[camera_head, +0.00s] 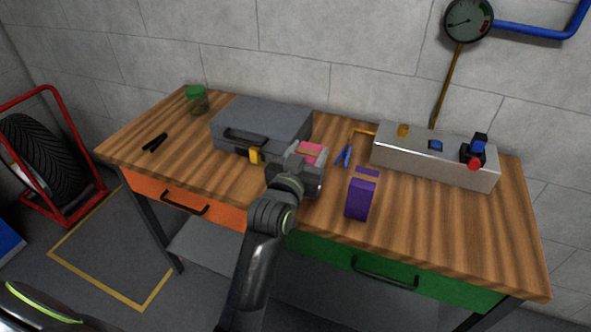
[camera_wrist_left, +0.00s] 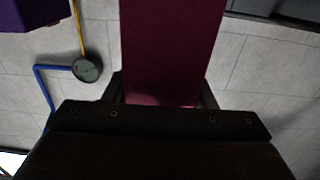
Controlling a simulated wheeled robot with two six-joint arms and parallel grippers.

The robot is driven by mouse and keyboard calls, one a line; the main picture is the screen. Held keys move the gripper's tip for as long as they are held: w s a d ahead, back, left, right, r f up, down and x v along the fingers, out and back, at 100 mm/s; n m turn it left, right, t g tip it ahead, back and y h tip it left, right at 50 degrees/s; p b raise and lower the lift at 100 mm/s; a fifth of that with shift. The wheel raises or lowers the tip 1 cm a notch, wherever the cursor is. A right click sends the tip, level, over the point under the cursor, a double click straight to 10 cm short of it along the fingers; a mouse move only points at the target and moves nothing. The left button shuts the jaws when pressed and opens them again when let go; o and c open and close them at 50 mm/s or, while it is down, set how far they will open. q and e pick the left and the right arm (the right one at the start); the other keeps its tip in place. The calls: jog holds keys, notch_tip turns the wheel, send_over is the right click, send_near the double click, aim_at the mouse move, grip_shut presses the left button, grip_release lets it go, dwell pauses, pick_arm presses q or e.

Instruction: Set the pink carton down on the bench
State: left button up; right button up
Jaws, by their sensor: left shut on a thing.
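The pink carton (camera_head: 312,150) is in my left gripper (camera_head: 309,165), seen from behind in the head view, with much of the carton hidden by the gripper. In the left wrist view the carton (camera_wrist_left: 170,50) fills the upper middle as a dark pink panel between the two fingers (camera_wrist_left: 162,95). The gripper is shut on it. The wooden bench (camera_head: 430,225) lies beneath and around them; whether the carton touches the bench top cannot be told. My right gripper is in neither view.
A grey case (camera_head: 262,125) with a yellow latch stands behind and left. A purple carton (camera_head: 360,198) stands to the right, with blue pliers (camera_head: 343,155) behind it. A metal box (camera_head: 435,158) with controls is back right. A green-lidded jar (camera_head: 196,99) is back left. The right front bench top is clear.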

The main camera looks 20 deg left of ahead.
pick_arm(q)
jog(key=shift+f, duration=0.4)
notch_tip(320, 180, down, 3)
jog(key=shift+f, duration=0.5)
jog(key=o, duration=1.3)
jog(key=shift+o, duration=0.2)
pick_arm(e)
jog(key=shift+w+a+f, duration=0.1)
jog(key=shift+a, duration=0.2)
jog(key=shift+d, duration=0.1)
